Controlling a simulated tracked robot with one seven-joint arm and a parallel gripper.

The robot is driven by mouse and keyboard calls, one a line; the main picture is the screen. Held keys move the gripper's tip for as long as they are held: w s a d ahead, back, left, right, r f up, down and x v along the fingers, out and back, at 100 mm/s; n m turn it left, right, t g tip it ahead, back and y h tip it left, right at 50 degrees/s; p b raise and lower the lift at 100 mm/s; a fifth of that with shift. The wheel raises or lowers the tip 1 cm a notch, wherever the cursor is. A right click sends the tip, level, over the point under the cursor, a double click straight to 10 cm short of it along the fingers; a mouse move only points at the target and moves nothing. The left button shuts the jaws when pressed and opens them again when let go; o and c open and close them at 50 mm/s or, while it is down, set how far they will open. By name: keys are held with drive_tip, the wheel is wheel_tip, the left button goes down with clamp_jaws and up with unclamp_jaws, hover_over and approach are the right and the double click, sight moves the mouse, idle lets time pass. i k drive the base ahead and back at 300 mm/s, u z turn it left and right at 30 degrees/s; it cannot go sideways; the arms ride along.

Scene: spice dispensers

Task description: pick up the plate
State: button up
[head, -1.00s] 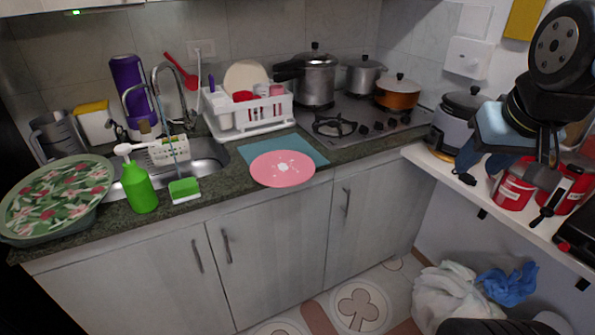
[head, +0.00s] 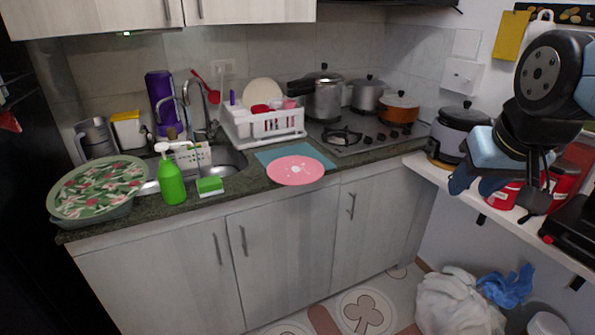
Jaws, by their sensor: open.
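A round pink plate (head: 295,171) with a pale pattern in its middle lies flat on the counter near the front edge. It partly overlaps a teal mat (head: 266,157). A pale plate (head: 262,93) stands upright in the white dish rack (head: 265,131), its lower part hidden. My gripper (head: 500,192) is at the right, pointing down with its jaws open. It appears in front of the side shelf, well to the right of the pink plate and apart from it. Nothing shows between its fingers.
A green soap bottle (head: 171,181), sponge (head: 210,186) and floral tray (head: 98,187) stand left of the pink plate. Pots and a stove (head: 352,138) are behind right. A side shelf (head: 437,170) holds a cooker (head: 459,132) and red cans. White bags (head: 458,302) lie on the floor.

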sight(292, 170)
drive_tip(key=u, duration=0.05)
drive_tip(key=i, duration=0.9)
drive_tip(key=z, duration=0.05)
